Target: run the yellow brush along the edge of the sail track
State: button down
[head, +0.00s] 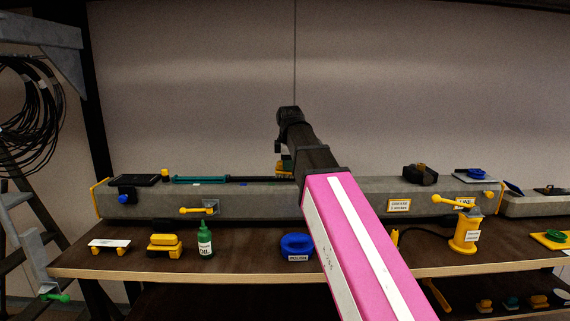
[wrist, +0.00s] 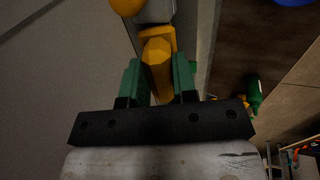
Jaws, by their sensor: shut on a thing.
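My gripper (wrist: 160,75) has green fingers shut on the yellow brush (wrist: 158,62), gripping its handle. In the head view the yellow of the brush (head: 283,173) shows just under my gripper (head: 285,160), at the top of the grey spar (head: 260,199). I cannot tell whether the brush touches the spar. The sail track (head: 245,179) is a dark strip along the spar's top, with a teal length (head: 198,180) to the left. My pink arm hides the spar right of the brush.
On the bench (head: 130,262) stand a yellow block (head: 165,245), a green oil bottle (head: 205,239), a blue item (head: 296,244) and a yellow post (head: 466,233). Yellow levers (head: 198,210) stick out from the spar's front. A black block (head: 420,174) sits on top at right.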

aim_at(276, 168)
jog(key=shift+d+f, duration=0.1)
jog(key=shift+d, duration=0.2)
jog(key=shift+w+a, duration=0.15)
jog(key=shift+a, duration=0.25)
jog(key=shift+a, duration=0.15)
jog(key=shift+a, duration=1.95)
jog(key=shift+w+a, duration=0.1)
jog(key=shift+a, duration=1.1)
jog(key=shift+a, duration=0.1)
jog(key=shift+a, duration=1.25)
